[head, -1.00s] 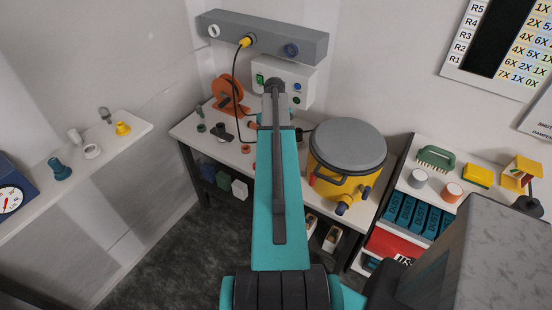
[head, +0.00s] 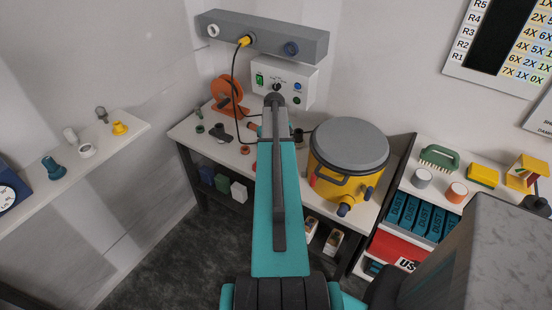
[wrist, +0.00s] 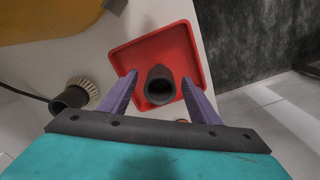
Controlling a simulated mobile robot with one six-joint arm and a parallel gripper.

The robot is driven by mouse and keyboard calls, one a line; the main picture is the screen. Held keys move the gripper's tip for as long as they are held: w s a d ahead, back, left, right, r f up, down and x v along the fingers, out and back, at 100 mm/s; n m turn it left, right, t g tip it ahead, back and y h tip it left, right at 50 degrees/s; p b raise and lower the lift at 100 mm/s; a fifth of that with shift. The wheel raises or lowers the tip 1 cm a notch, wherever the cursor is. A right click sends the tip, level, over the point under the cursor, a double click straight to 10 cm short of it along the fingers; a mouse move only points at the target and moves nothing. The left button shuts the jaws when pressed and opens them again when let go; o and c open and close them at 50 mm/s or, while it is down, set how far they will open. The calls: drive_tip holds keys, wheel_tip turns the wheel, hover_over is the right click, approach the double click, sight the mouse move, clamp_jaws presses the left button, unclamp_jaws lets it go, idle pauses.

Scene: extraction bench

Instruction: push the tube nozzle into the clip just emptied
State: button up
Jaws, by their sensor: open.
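In the wrist view, a dark round hollow piece (wrist: 160,85), which looks like a tube nozzle, stands on a red tray (wrist: 133,52) with its open end towards the camera. My gripper (wrist: 160,78) is open, its two purple fingers on either side of this piece. A gap shows on both sides, so it looks untouched. A second dark hollow end (wrist: 70,100) with a round bristle brush (wrist: 90,90) lies to the left on the bench. My arm hides the gripper and tray in the head view. I cannot pick out the emptied clip.
A yellow drum (head: 345,160) with a grey lid stands right of my arm on the bench (head: 190,132). An orange reel (head: 228,92) and a black cable (head: 236,80) are at the back left. A control box (head: 290,85) is behind.

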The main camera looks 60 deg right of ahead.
drive_tip(key=c, duration=1.3)
drive_tip(key=shift+o, duration=0.2)
drive_tip(key=shift+r+p, duration=1.35)
drive_tip(key=shift+r, duration=1.2)
drive_tip(key=shift+w, duration=0.1)
